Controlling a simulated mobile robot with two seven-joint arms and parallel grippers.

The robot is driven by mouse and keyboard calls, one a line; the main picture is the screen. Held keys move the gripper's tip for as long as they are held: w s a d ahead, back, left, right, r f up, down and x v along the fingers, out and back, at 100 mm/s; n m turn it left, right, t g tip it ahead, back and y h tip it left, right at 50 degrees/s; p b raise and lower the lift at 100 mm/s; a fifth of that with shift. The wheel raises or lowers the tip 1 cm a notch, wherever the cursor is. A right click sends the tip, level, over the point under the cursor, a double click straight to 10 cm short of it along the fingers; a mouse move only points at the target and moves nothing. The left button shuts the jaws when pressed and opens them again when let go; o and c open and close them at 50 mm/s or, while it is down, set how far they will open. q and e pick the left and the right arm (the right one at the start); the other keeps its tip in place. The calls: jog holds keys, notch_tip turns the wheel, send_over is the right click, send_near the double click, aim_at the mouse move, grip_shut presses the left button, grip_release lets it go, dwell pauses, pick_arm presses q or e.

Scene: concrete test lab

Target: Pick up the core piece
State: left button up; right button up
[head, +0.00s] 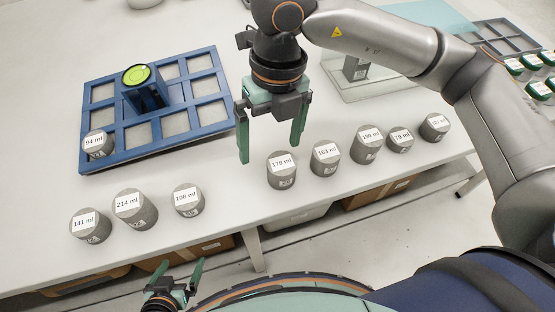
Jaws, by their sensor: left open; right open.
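Several grey cylindrical core pieces with white volume labels stand along the front of the table. The one labelled 179 ml (282,171) is closest to my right gripper (270,151). That gripper is open, pointing down, with nothing visible between its green fingers; whether it is directly over this core is hard to tell. Cores labelled 163 ml (325,159) and 199 ml (367,145) stand to its right. On the left are 141 ml (90,227), 214 ml (135,210) and 108 ml (187,201). My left gripper (181,278) is open and empty, low at the table's front side.
A blue compartment tray (177,142) holds a core labelled 94 ml (98,145) and a blue stand with a green round top (136,75). A transparent container (383,88) with a grey piece (356,68) stands behind my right arm. Boxes sit under the table.

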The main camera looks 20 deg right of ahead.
aim_at(281, 163)
jog(key=shift+m+t+h, duration=0.3)
jog(key=shift+t+h, duration=0.2)
jog(key=shift+h, duration=0.1)
jog(key=f, duration=0.4)
jog(key=w+d+f+p, duration=0.1)
jog(key=f, duration=0.2)
jog(key=d+f, duration=0.1)
jog(key=f, duration=0.3)
jog(key=shift+w+d+f, duration=0.25)
jog(key=shift+w+f, duration=0.05)
jog(key=shift+f, duration=0.05)
grip_shut()
